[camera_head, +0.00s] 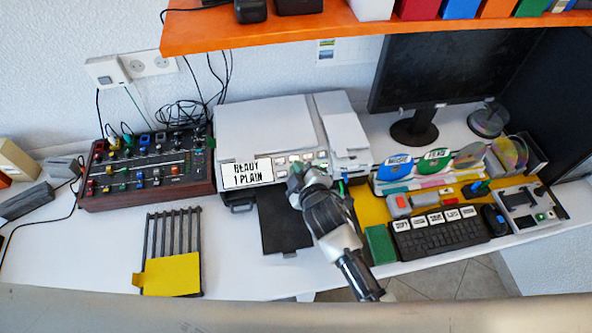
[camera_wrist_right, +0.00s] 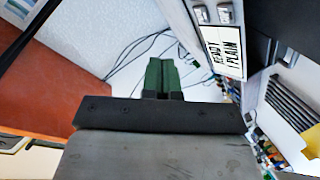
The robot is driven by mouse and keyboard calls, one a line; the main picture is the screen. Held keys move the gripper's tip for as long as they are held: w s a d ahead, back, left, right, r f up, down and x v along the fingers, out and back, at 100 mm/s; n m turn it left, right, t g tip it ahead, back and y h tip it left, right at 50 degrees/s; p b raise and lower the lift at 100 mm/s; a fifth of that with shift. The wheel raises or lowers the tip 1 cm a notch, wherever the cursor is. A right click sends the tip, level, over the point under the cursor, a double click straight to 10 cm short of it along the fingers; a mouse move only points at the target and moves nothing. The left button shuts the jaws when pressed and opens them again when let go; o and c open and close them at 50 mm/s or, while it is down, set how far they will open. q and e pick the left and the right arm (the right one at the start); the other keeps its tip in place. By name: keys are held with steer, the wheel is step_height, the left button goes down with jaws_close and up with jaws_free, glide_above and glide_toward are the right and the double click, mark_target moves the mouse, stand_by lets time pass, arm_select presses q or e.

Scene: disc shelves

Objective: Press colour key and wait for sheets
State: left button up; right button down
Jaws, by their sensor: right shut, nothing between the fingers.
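A white printer (camera_head: 262,122) stands on the desk. Its display (camera_head: 246,173) reads "READY 1 PLAIN"; the display (camera_wrist_right: 222,50) also shows in the right wrist view. A row of keys lies right of the display, and a few keys (camera_wrist_right: 225,14) show in the wrist view. I cannot tell which is the colour key. My right gripper (camera_head: 294,176) is shut and empty, close in front of the key panel; touching or apart is unclear. Its green fingers (camera_wrist_right: 161,76) are together in the wrist view. The dark output tray (camera_head: 275,222) shows no sheets. My left gripper is out of view.
A mixer (camera_head: 150,165) stands left of the printer, and a black rack (camera_head: 175,232) with a yellow panel lies in front. A keyboard (camera_head: 440,236), labelled discs and a monitor (camera_head: 440,68) are at right. An orange shelf (camera_head: 270,33) hangs above. The front-left desk is mostly clear.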

steer(key=w+f+b, duration=0.4)
steer(key=f+b, duration=0.3)
steer(key=b, duration=0.1)
steer(key=shift+a+f, duration=0.35)
steer(key=shift+a, duration=0.05)
steer(key=shift+w+f, duration=0.1)
stand_by(1.6)
steer(key=shift+w+f+b, duration=0.2)
steer(key=shift+f+b, duration=0.05)
steer(key=shift+b, duration=0.15)
steer(key=shift+w+a+f+b, duration=0.1)
steer(key=shift+w+f+b, duration=0.05)
steer(key=shift+f+b, duration=0.2)
stand_by(0.6)
stand_by(0.3)
steer(key=shift+s+r+p, duration=0.4)
steer(key=shift+r+p, duration=0.3)
steer(key=shift+p, duration=0.3)
